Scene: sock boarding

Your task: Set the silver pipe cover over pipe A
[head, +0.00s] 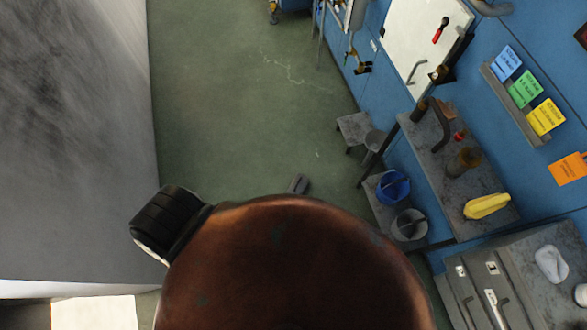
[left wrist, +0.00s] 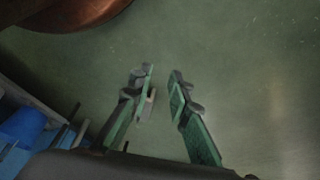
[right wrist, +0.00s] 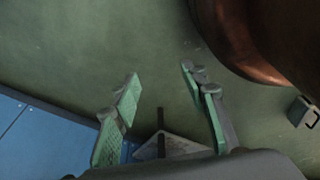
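I cannot make out the silver pipe cover or pipe A in any view. A large rounded copper-brown surface (head: 290,265) fills the bottom middle of the head view and hides what lies behind it. It also shows at the top left of the left wrist view (left wrist: 75,12) and at the top right of the right wrist view (right wrist: 245,45); I cannot tell what it is. My left gripper (left wrist: 161,75) is open with nothing between its green-padded fingers. My right gripper (right wrist: 161,72) is open and empty too, over green floor.
Green floor (head: 240,90) lies clear ahead. A blue wall (head: 545,60) is at the right, with a grey shelf (head: 440,165) holding a yellow item (head: 487,206) and a brown cylinder (head: 463,162). A blue bucket (head: 393,187) stands below. A large pale-grey surface (head: 70,150) fills the left.

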